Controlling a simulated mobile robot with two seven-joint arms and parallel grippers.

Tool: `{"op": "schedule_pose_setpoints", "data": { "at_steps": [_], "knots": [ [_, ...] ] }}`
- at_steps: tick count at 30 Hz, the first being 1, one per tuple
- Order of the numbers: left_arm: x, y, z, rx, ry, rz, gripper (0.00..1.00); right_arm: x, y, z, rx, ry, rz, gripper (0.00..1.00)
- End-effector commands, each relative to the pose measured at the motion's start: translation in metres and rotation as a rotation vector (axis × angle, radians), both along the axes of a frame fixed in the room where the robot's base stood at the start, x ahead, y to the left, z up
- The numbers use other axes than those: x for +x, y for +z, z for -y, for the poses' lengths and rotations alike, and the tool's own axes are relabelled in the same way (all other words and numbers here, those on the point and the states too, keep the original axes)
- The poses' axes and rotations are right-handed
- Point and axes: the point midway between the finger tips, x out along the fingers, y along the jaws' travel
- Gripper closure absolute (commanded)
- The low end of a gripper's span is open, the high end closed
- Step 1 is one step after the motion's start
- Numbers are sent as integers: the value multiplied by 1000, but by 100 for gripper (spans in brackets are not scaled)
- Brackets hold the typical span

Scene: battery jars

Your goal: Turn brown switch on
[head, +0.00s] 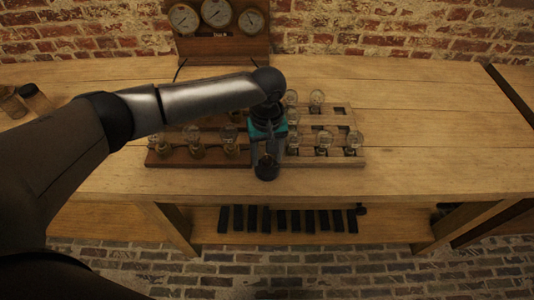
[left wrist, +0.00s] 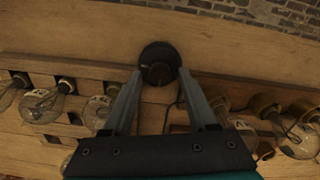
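My left gripper (head: 267,154) points down at the front of the table, between the two bulb boards. Its two fingers are spread apart, and in the left wrist view the gripper (left wrist: 161,76) shows a round black knob (left wrist: 160,62) just beyond and between the fingertips. I cannot tell whether the fingers touch it. The knob also shows in the head view (head: 267,173). I cannot tell whether it is the brown switch. A dark brown board (head: 180,160) with bulbs lies left of the gripper, partly hidden by my arm. My right gripper is in neither view.
A lighter board (head: 330,161) with several glass bulbs lies right of the gripper. A wooden panel with three gauges (head: 217,14) stands at the back. Dark bars (head: 290,220) lie on the shelf below. The tabletop is clear at right (head: 430,130).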

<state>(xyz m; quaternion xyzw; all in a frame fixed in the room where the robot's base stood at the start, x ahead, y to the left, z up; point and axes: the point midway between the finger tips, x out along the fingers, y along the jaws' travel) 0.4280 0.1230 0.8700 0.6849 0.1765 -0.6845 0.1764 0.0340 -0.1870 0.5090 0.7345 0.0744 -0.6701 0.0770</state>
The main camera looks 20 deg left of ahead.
Motion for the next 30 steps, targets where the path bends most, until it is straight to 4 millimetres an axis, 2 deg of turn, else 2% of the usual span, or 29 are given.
{"op": "schedule_pose_setpoints", "data": {
  "at_steps": [2,15,25,30],
  "knots": [
    [0,0,0,0,0,0,52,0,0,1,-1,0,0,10],
    [0,0,0,1,0,0,100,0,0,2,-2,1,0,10],
    [0,1,0,0,-2,-1,100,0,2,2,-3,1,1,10],
    [-1,2,-1,2,-21,-3,100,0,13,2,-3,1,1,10]
  ]
}}
